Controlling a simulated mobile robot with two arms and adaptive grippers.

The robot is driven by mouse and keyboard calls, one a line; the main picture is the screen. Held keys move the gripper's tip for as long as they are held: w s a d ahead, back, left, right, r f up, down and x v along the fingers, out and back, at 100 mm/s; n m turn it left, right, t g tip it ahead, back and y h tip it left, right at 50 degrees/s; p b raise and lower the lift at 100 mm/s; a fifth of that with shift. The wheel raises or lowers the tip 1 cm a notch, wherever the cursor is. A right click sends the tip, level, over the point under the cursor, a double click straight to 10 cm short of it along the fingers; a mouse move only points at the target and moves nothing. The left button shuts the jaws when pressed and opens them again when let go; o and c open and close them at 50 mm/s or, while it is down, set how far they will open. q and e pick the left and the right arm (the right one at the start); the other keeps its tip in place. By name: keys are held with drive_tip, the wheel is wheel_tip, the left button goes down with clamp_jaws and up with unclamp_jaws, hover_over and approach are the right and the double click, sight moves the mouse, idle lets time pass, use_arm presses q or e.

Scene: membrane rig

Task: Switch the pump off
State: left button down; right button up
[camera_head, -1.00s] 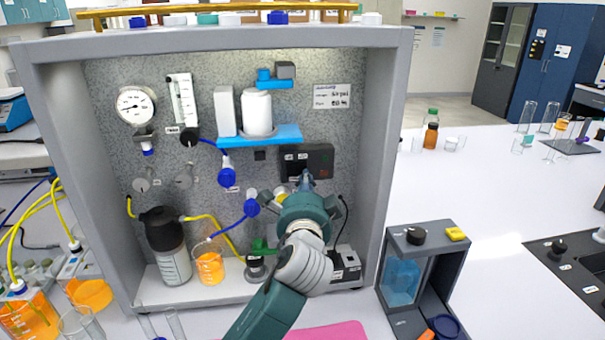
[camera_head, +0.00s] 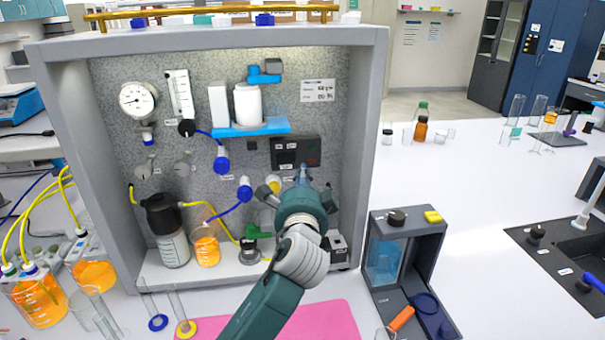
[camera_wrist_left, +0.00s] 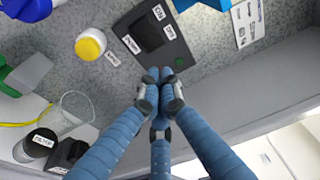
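A dark switch panel (camera_head: 290,152) with small white labels is mounted on the speckled back wall of the grey rig. In the left wrist view the panel (camera_wrist_left: 146,36) shows a black rocker-like square and a small green spot near its lower edge. My left gripper (camera_head: 303,176) points up at the panel's lower edge. Its blue fingers (camera_wrist_left: 160,80) are drawn together, with nothing seen between them. The tips look close to the panel, but I cannot tell whether they touch. My right gripper is not in view.
A blue shelf (camera_head: 252,128) with a white container is above left of the panel. A blue valve handle (camera_head: 244,188), an orange beaker (camera_head: 205,250) and a dark-capped bottle (camera_head: 168,235) are left of my arm. The rig's grey side wall (camera_head: 362,150) is to the right.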

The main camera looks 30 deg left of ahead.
use_arm(q)
drive_tip(key=s+d+b, duration=0.3)
drive_tip(key=s+d, duration=0.2)
drive_tip(key=d, duration=0.2)
drive_tip(key=shift+s+f, duration=0.3)
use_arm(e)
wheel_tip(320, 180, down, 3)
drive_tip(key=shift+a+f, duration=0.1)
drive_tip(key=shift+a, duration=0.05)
use_arm(q)
drive_tip(key=shift+d, duration=0.1)
